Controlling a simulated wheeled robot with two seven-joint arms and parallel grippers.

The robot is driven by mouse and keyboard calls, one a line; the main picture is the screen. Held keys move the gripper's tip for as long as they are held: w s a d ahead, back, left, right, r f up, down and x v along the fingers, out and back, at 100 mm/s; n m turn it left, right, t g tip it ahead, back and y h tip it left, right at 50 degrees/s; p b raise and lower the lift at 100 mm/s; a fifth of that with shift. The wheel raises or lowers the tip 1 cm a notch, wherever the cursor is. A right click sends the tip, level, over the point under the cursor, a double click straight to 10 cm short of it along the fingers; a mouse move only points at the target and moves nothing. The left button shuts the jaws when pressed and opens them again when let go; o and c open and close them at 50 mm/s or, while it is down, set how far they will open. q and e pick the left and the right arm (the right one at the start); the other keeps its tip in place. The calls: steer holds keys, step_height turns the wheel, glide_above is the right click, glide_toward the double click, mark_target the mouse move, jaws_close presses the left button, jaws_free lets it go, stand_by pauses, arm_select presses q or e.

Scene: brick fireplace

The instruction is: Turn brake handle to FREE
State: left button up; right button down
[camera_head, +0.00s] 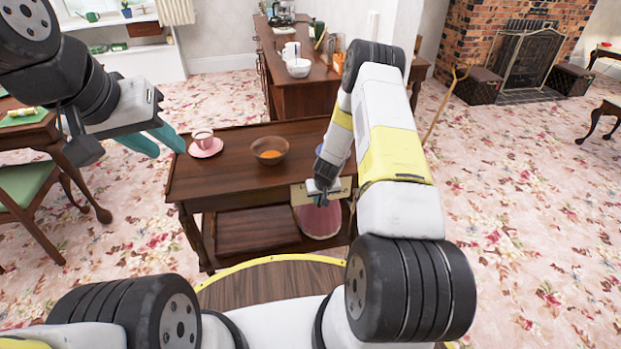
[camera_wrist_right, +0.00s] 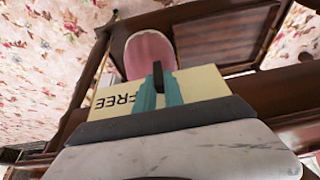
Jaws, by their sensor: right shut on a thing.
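A dark wooden trolley (camera_head: 225,182) stands in front of me. On its near side, towards the right end, is a cream brake plate (camera_head: 298,194). The right wrist view shows the plate (camera_wrist_right: 205,86) with the word FREE upside down, left of the handle. The black brake handle (camera_wrist_right: 158,75) points up in that view, not at the word. My right gripper (camera_head: 321,197) is at the plate, its teal fingers (camera_wrist_right: 160,96) shut on the handle. The handle's lower part is hidden. My left gripper (camera_head: 168,152) is empty, its teal fingers apart, near the trolley's left end.
A pink cup on a saucer (camera_head: 206,148) and a brown bowl (camera_head: 269,151) with orange contents stand on the trolley top. A pink round object (camera_head: 320,220) is on the lower shelf. A table (camera_head: 30,133) and chair are at left. Floor is open at right.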

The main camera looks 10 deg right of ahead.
steer(key=shift+d, duration=0.1)
steer(key=shift+d+f+m+t+y, duration=0.35)
steer(key=shift+m+y, duration=0.35)
steer(key=shift+y, duration=1.95)
steer(key=shift+d+f+m+t+y, duration=0.25)
steer(key=shift+m+y, duration=0.45)
steer(key=shift+y, duration=2)
steer(key=shift+d+f+m+t+y, duration=0.35)
steer(key=shift+m+y, duration=0.35)
steer(key=shift+y, duration=1.95)
steer(key=shift+a, duration=0.15)
steer(key=c, duration=1.4)
jaws_free()
steer(key=shift+c, duration=0.2)
